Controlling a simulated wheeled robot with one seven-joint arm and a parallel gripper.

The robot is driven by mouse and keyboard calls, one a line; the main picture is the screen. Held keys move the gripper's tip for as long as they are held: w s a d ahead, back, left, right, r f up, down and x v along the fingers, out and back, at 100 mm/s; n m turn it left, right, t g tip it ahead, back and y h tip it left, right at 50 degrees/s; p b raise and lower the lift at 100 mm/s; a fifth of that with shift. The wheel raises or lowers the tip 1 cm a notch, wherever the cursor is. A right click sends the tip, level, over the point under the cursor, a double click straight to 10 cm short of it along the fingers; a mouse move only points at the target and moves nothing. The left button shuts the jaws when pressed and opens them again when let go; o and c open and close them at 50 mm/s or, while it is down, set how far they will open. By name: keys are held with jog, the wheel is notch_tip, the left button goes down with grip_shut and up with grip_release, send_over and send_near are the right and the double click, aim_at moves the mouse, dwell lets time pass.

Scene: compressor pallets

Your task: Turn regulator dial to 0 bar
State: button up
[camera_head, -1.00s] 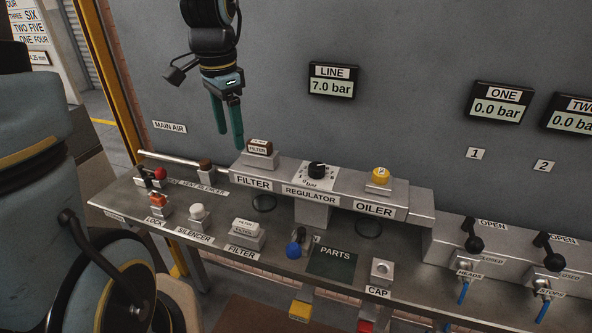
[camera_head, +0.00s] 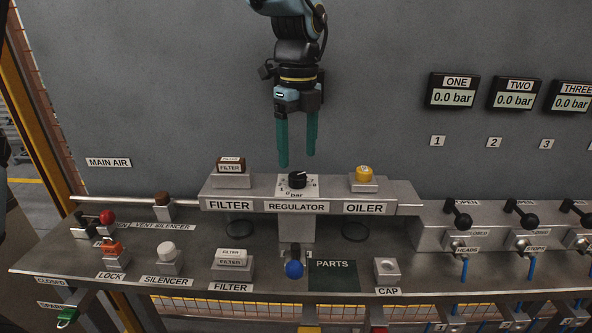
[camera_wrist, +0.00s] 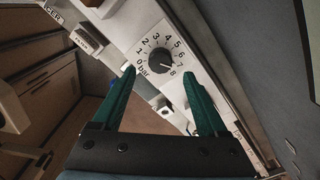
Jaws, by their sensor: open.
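The regulator dial (camera_head: 298,179) is a black knob on a white scale plate, above the REGULATOR label (camera_head: 297,206). In the wrist view the dial (camera_wrist: 161,58) shows numbers from 0 to 8 bar, and its pointer mark appears turned toward the 7 to 8 side. My gripper (camera_head: 297,160) hangs above the dial, pointing down, its two green fingers apart and empty. In the wrist view my gripper (camera_wrist: 158,76) has its fingertips on either side of the dial plate, apart from the knob. Whether they reach the knob's height is unclear.
The filter block (camera_head: 231,166) stands left of the dial and the yellow-topped oiler (camera_head: 363,174) right of it, on the same raised ledge. A blue knob (camera_head: 294,269) sits below. Pressure displays (camera_head: 453,91) hang on the wall at right. The wall around my gripper is bare.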

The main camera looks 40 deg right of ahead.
aim_at(297, 175)
jog(key=shift+f, duration=2.6)
grip_shut()
